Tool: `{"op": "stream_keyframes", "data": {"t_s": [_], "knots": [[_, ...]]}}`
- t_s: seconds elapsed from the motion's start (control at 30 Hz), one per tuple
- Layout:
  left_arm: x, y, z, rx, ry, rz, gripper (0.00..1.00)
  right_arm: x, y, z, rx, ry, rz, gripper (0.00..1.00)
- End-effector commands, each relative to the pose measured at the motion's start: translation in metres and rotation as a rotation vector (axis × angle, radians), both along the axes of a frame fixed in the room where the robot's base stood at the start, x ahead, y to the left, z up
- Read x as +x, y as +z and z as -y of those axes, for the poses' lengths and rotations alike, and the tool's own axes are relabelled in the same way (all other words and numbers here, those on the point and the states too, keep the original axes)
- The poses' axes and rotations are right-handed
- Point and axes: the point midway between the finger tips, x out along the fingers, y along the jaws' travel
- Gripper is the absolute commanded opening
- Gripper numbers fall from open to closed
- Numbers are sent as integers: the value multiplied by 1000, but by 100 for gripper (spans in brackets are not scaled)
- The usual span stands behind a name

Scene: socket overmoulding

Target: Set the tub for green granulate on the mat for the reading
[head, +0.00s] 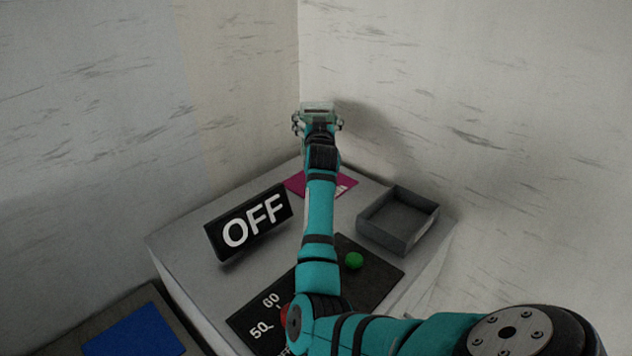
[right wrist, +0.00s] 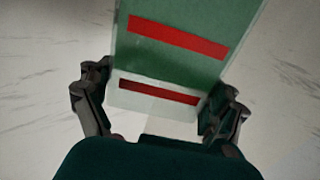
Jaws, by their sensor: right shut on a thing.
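My right gripper (head: 318,124) is shut on a clear tub (head: 318,107) and holds it up above the far corner of the grey cabinet. In the right wrist view the tub (right wrist: 170,65) shows green through its wall and two red bars, between the fingers of the gripper (right wrist: 158,105). A magenta mat (head: 298,184) with white print lies on the cabinet top below, partly hidden by my right arm. A blue mat (head: 134,334) lies on a lower surface at the bottom left. I cannot tell from the pictures which mat is for the reading. My left gripper is not in view.
A black "OFF" sign (head: 248,222) stands left of my arm. An empty grey tray (head: 425,229) sits at the right. A black dial panel (head: 375,282) with a green knob (head: 354,261) lies in front, partly covered by my arm. Walls close off the back.

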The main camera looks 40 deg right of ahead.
Motion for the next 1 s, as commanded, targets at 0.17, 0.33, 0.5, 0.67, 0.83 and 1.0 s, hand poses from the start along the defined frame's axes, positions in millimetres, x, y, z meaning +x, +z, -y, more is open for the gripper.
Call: {"op": "stream_keyframes", "data": {"t_s": [0.17,0.33,0.5,0.67,0.83,1.0], "knots": [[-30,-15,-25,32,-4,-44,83,0,-16,-1,-4,1,7,31],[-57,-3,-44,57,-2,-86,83,0,-44,-1,-3,1,4,31],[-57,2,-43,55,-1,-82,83,-1,-67,-1,-4,0,7,31],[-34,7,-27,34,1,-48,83,-1,-83,-1,-4,0,6,31],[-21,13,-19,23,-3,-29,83,-1,-105,-1,-4,0,6,31],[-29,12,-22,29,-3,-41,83,-1,-109,-1,-6,0,10,31]]}}
